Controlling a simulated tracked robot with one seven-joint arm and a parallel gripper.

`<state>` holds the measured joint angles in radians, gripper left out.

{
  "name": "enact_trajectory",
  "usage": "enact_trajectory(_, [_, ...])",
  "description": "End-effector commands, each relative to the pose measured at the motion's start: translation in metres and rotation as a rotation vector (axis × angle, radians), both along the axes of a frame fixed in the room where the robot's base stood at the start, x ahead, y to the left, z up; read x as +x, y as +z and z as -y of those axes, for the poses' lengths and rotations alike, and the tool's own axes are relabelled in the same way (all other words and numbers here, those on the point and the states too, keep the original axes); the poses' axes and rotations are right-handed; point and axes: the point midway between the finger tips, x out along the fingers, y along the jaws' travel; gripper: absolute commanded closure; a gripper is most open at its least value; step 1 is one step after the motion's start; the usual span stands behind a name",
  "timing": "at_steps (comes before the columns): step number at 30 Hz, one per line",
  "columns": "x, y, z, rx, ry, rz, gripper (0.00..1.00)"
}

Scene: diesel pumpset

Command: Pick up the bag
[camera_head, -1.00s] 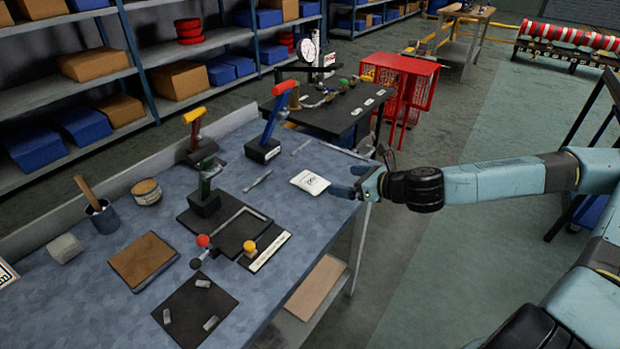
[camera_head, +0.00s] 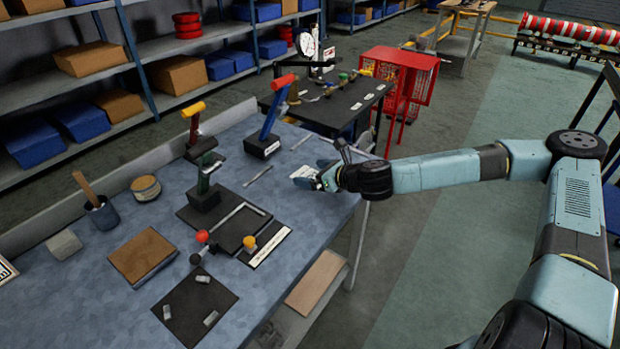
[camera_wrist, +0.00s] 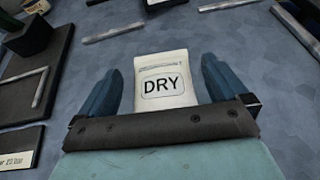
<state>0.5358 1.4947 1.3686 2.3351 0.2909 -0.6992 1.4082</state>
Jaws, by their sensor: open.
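The bag is a small white packet marked "DRY" (camera_wrist: 164,82), lying on the blue-grey workbench (camera_head: 75,295). In the wrist view it sits between the two blue fingers of my gripper (camera_wrist: 163,85), with a gap on each side. In the head view the bag (camera_head: 302,171) shows near the bench's right edge, partly covered by my gripper (camera_head: 315,178). My gripper is open, and its fingers are on either side of the bag. The bag's lower end is hidden by the gripper's dark front plate.
A black tray (camera_head: 232,228) with a metal angle lies nearer. A dark table (camera_head: 340,108) stands beyond the bench.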

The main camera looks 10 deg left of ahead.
Motion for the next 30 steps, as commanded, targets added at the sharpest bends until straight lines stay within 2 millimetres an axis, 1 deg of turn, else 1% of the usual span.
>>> enact_trajectory(1, [0.003,-0.003,-0.006,0.0,0.0,-0.001,0.0])
enact_trajectory(5, [0.008,-0.007,-0.014,0.0,0.0,-0.001,0.0])
enact_trajectory(13, [0.009,-0.008,-0.016,0.0,0.0,-0.001,0.0])
enact_trajectory(14, [0.009,-0.008,-0.016,0.0,0.0,-0.001,0.02])
enact_trajectory(30, [0.009,-0.008,-0.016,0.0,-0.001,0.0,0.54])
